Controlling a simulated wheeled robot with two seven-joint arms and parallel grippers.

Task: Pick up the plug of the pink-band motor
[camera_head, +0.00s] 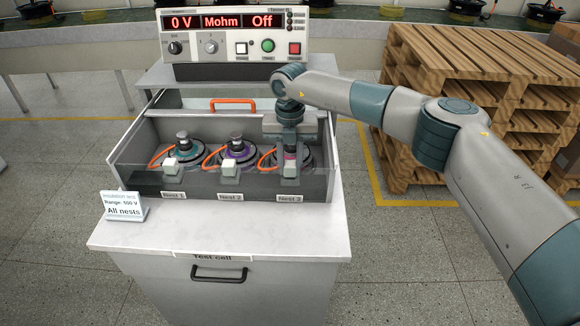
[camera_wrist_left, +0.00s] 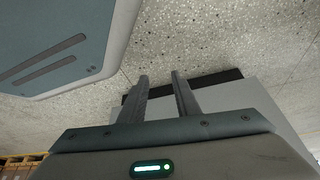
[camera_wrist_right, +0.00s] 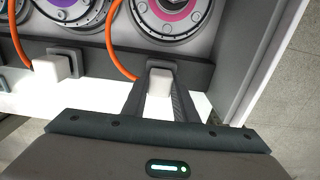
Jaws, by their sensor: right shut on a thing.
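The pink-band motor (camera_wrist_right: 176,10) sits in Nest 3, the rightmost nest; in the head view (camera_head: 291,157) my right arm partly covers it. An orange cable (camera_wrist_right: 113,50) runs from it towards its white block-shaped plug (camera_wrist_right: 160,82). The plug is at the dark front strip of the nest. My right gripper (camera_wrist_right: 159,98) is shut on the plug, one finger on each side; it also shows in the head view (camera_head: 289,173), pointing down at Nest 3. My left gripper (camera_wrist_left: 163,82) is open and empty, and out of the head view.
Nest 2 holds a purple-band motor (camera_head: 238,151) and Nest 1 a teal-band motor (camera_head: 183,148), each with an orange cable and white plug. The tester (camera_head: 236,36) stands behind, reading 0 V and Off. A sign (camera_head: 123,206) stands front left. The bench top (camera_head: 225,228) in front is clear.

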